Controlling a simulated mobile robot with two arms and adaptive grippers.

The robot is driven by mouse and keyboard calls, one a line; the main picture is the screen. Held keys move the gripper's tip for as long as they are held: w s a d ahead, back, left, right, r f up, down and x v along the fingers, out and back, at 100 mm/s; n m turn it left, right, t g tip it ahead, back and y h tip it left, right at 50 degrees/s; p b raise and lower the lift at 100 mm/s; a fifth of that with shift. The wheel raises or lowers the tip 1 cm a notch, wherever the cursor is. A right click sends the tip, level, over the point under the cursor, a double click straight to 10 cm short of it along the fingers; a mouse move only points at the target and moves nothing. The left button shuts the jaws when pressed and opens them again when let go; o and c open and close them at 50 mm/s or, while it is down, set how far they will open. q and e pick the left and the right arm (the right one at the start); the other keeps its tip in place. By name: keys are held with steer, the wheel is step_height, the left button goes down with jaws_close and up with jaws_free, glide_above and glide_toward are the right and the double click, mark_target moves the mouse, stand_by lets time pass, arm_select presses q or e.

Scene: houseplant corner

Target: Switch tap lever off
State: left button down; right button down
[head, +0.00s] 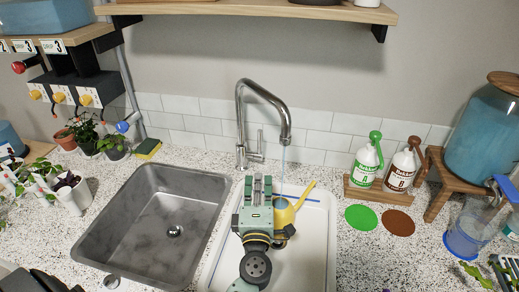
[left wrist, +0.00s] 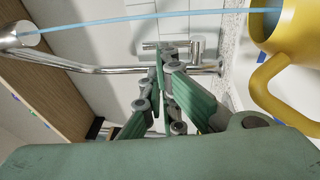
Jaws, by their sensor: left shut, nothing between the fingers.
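The chrome tap (head: 240,112) stands behind the sinks, its spout arching over the right basin. A thin blue stream of water runs from it into a yellow watering can (head: 283,214). The can and stream also show in the left wrist view (left wrist: 285,85). The short tap lever (head: 260,142) stands upright at the right of the tap's base. My left gripper (head: 258,180) is shut and empty, in front of the tap's base and just left of the can. In the left wrist view its fingertips (left wrist: 168,52) point towards the tap base, overlapping the lever area; contact cannot be told.
An empty grey sink (head: 150,225) lies left of the white basin (head: 325,240). A green and a brown bottle (head: 402,168) stand on a wooden stand at the right, near a large blue dispenser (head: 485,130). A sponge (head: 148,147) and potted plants are at the left.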

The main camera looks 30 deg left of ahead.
mark_target(260, 139)
arm_select(q)
steer(key=x, duration=0.4)
steer(key=p+x, duration=0.1)
steer(key=x, duration=0.3)
steer(key=p+x, duration=0.1)
steer(key=x, duration=0.3)
steer(key=shift+r, duration=0.25)
steer(key=shift+w+a, duration=0.3)
steer(key=shift+w, duration=0.25)
steer(key=shift+r, duration=0.15)
steer(key=shift+w+r+p, duration=0.2)
steer(key=shift+p, duration=0.1)
steer(key=shift+w+a+r, duration=0.1)
steer(key=shift+w+r, duration=0.05)
steer(key=shift+w, duration=0.3)
